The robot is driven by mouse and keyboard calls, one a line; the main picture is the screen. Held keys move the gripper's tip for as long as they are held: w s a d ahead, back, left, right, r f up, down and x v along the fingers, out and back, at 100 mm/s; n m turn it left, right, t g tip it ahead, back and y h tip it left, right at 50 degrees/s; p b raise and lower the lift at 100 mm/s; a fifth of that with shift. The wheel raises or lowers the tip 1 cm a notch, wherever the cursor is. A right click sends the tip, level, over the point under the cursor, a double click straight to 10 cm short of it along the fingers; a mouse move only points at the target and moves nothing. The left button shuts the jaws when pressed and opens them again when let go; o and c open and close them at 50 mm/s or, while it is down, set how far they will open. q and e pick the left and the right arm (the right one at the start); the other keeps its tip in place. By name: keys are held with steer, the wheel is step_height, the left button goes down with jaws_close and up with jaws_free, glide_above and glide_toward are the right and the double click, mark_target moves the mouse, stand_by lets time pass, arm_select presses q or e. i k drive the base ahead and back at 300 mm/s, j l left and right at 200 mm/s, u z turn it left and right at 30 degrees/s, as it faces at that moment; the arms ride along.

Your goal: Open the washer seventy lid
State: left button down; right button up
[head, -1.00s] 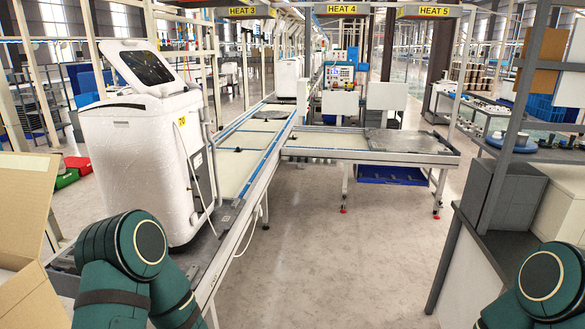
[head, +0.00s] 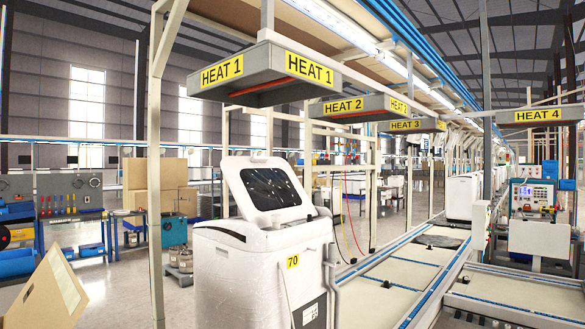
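The white washer (head: 250,270) with a yellow label reading 70 (head: 293,261) stands upright at the lower middle of the head view. Its lid (head: 270,188) is a white-framed panel with a dark window. The lid is raised and tilted up above the washer's top, so it stands open at a slant. The washer's lower part is cut off by the picture's bottom edge. Neither of my grippers nor my arms show in this view.
A conveyor line (head: 395,268) runs back on the right of the washer. A HEAT 1 box (head: 265,85) hangs above, and a pale post (head: 155,170) stands at the left. An open cardboard flap (head: 45,295) is at the lower left. A workbench (head: 75,220) is behind.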

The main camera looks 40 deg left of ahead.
mark_target(261, 188)
steer(key=i+z, duration=0.2)
steer(key=i, duration=0.5)
steer(key=i+j+z, duration=0.25)
steer(key=i, duration=0.45)
steer(key=i+z, duration=0.45)
steer(key=i+j+z, duration=0.1)
steer(key=i+z, duration=0.4)
steer(key=z, duration=4.65)
